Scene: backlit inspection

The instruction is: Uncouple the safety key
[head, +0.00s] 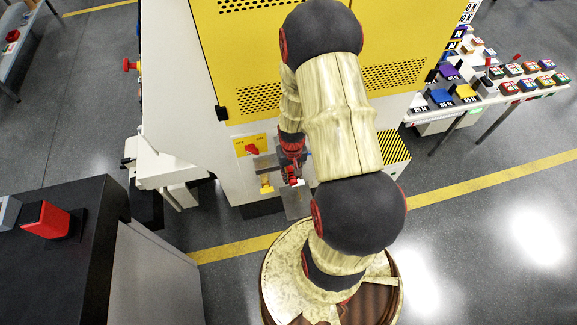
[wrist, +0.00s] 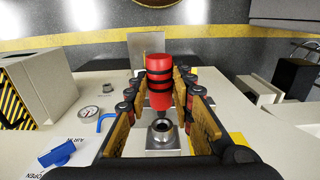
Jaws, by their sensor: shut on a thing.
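The safety key appears to be the red cylinder with black bands (wrist: 159,82) in the wrist view. It sits between the two fingers of my gripper (wrist: 160,88), which is shut on it. The key's end looks apart from the socket ring, though the exact gap is hard to tell. In the head view my gripper (head: 291,172) is small beside the machine's front, with red parts at its end; the socket cannot be made out there.
In the wrist view, a blue valve handle (wrist: 57,153) and a gauge (wrist: 88,114) lie left of the fingers. In the head view, a red rotary switch on a yellow plate (head: 251,146) and a yellow part (head: 266,184) are close left of my gripper. The yellow-panelled machine (head: 236,60) stands behind.

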